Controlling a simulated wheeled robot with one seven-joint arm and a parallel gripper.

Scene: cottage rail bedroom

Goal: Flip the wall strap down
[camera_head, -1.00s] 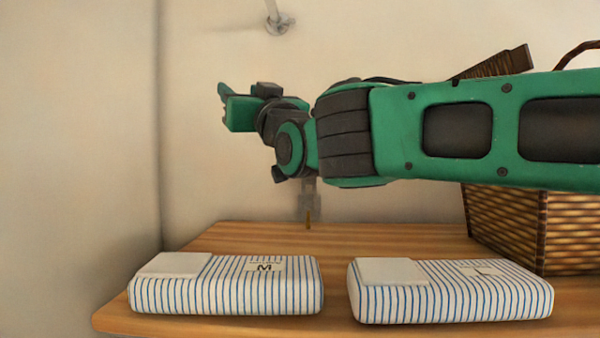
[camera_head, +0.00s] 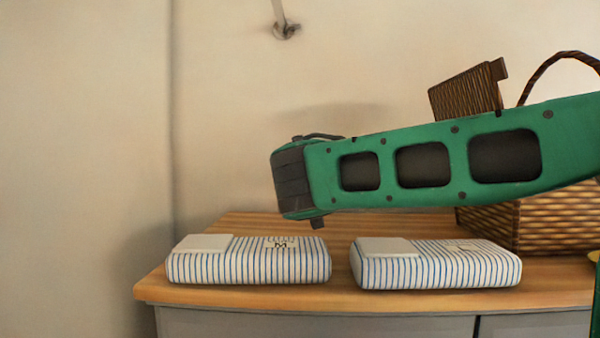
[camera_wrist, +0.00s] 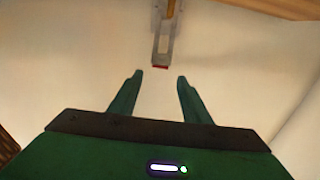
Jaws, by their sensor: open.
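In the wrist view, a grey strap-like fitting (camera_wrist: 163,40) lies against the pale wall at the top centre. It has a red end facing my gripper and a yellow-brown part at its far end. I take it to be the wall strap. My gripper (camera_wrist: 160,76) is open and empty, its two green fingers apart. The red end shows just beyond the fingertips, in line with the gap between them; I see no contact. In the head view my green arm hides both the gripper and the strap.
A wooden-topped cabinet (camera_head: 240,222) stands below my arm. Two striped packs, left (camera_head: 248,268) and right (camera_head: 436,271), lie near its front edge. A wicker basket (camera_head: 540,228) stands at right, partly behind my arm. A metal wall fixture (camera_head: 286,30) is at the top.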

